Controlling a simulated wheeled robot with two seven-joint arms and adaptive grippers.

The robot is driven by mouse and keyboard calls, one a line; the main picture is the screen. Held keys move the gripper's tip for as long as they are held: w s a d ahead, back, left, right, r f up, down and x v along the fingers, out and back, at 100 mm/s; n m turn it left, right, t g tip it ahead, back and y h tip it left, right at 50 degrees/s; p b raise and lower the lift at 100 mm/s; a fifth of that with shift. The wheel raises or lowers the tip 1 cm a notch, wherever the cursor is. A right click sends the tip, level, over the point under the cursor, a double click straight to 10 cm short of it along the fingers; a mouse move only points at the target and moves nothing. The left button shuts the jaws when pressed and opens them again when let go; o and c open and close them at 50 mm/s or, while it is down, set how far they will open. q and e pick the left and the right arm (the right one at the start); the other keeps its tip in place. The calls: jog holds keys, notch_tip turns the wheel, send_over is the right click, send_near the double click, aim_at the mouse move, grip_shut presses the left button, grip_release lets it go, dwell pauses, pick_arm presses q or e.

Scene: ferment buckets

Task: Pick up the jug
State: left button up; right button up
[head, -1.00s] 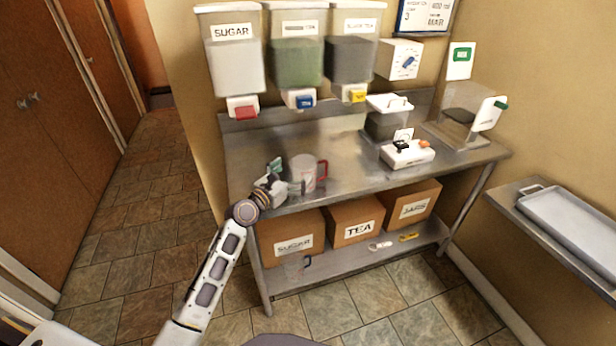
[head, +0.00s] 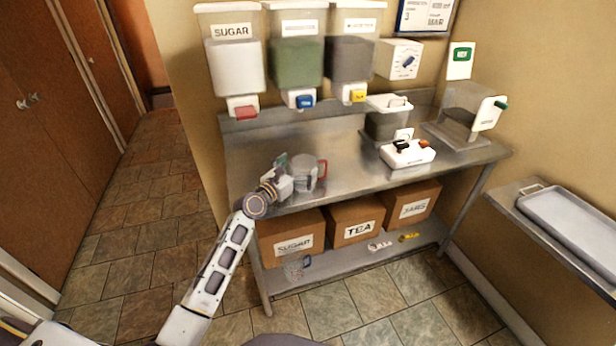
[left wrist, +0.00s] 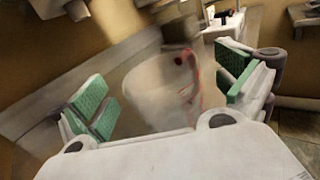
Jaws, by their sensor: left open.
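The jug (head: 307,172) is clear, with a red handle, and stands on the metal counter near its front left edge. My left gripper (head: 287,170) is at the jug's left side in the head view and covers part of it. In the left wrist view the jug (left wrist: 160,92) lies between the two green-padded fingers of my left gripper (left wrist: 166,98), with its red-edged handle toward the right finger. The fingers are spread apart, with a visible gap on each side of the jug. My right gripper is not in view.
The metal counter (head: 256,150) has free room behind the jug. A white device (head: 407,154) with dark and orange knobs stands to the right. The sugar dispenser (head: 236,65) and two others hang above. Boxes and another clear jug (head: 295,268) are on the lower shelf.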

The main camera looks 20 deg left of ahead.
aim_at(312, 157)
pick_arm(q)
jog(key=shift+x, duration=1.95)
jog(key=shift+f, duration=0.1)
jog(key=shift+c, duration=0.3)
jog(key=c, duration=1.2)
